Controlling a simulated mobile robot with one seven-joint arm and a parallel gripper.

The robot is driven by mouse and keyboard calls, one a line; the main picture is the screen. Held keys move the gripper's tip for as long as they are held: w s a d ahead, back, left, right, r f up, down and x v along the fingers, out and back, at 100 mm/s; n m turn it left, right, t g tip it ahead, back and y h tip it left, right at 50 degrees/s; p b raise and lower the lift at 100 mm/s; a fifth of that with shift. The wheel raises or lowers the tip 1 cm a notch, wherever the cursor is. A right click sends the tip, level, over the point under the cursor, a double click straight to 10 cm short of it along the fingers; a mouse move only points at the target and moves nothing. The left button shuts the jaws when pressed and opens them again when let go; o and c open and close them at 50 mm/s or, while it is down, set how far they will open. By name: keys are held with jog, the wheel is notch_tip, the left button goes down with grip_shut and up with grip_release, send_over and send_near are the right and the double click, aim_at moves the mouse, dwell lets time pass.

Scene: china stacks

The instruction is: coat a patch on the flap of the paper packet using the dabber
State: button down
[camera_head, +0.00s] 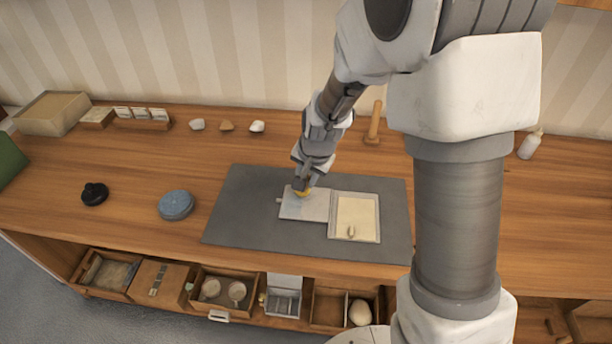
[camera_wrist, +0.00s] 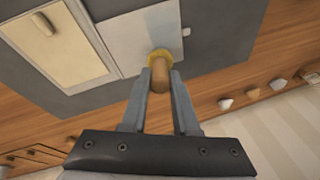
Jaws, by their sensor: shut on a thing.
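My gripper (camera_head: 303,187) is shut on the dabber, with its fingers on either side of the wooden handle (camera_wrist: 160,76). The dabber's yellow round pad (camera_wrist: 160,58) points down at a pale grey square panel (camera_head: 298,208), near its far edge in the head view. I cannot tell whether the pad touches the panel. The panel also shows in the wrist view (camera_wrist: 140,32). Beside it on the right lies a pale-framed cream panel (camera_head: 356,214) with a small tan knob (camera_head: 351,231) on it. I cannot tell for sure which panel is the packet's flap.
Both panels lie on a dark grey mat (camera_head: 240,215) on the wooden counter. A blue round object (camera_head: 176,205) and a black knobbed object (camera_head: 94,194) stand left of the mat. Open compartments hold things below the front edge.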

jog(key=shift+f+b, duration=0.55)
dwell(0.9)
jog(key=shift+a, duration=0.15)
jog(key=shift+w+a+p, duration=0.2)
jog(key=shift+a+p, duration=0.3)
jog(key=shift+a, duration=0.35)
jog(key=shift+w+a+p, duration=0.2)
jog(key=shift+a+p, duration=0.25)
jog(key=shift+a, duration=0.5)
jog(key=shift+s, duration=0.1)
jog(key=shift+s+a, duration=0.2)
jog(key=shift+s, duration=0.7)
